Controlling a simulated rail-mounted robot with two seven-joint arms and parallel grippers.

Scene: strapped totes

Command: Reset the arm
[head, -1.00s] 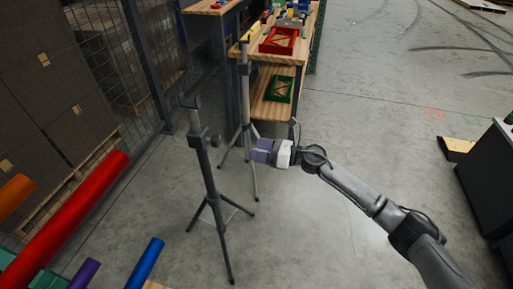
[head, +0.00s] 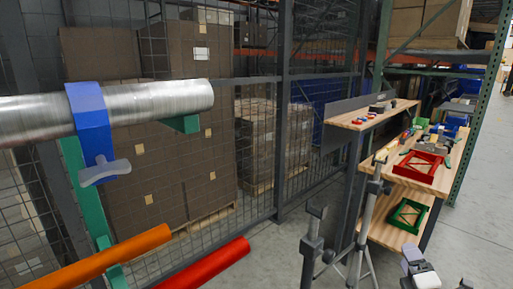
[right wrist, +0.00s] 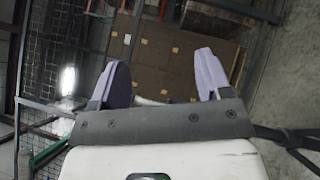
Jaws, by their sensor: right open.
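My right gripper (head: 411,255) shows at the bottom right of the head view, with its white body just below its purple fingers. In the right wrist view the two purple fingers (right wrist: 163,82) stand wide apart with nothing between them. The gripper is open and empty, in front of the workbench and to the right of the tripod stands. Most of my right arm is below the head view. My left gripper is not in view.
Tripod stands (head: 311,245) rise near my right gripper. A wooden bench (head: 455,163) holds a red crate (head: 419,166); a green crate (head: 408,215) sits on its lower shelf. A metal pipe (head: 160,105), an orange tube (head: 100,260) and a red tube (head: 208,264) fill the left. Mesh fencing (head: 262,150) stands behind.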

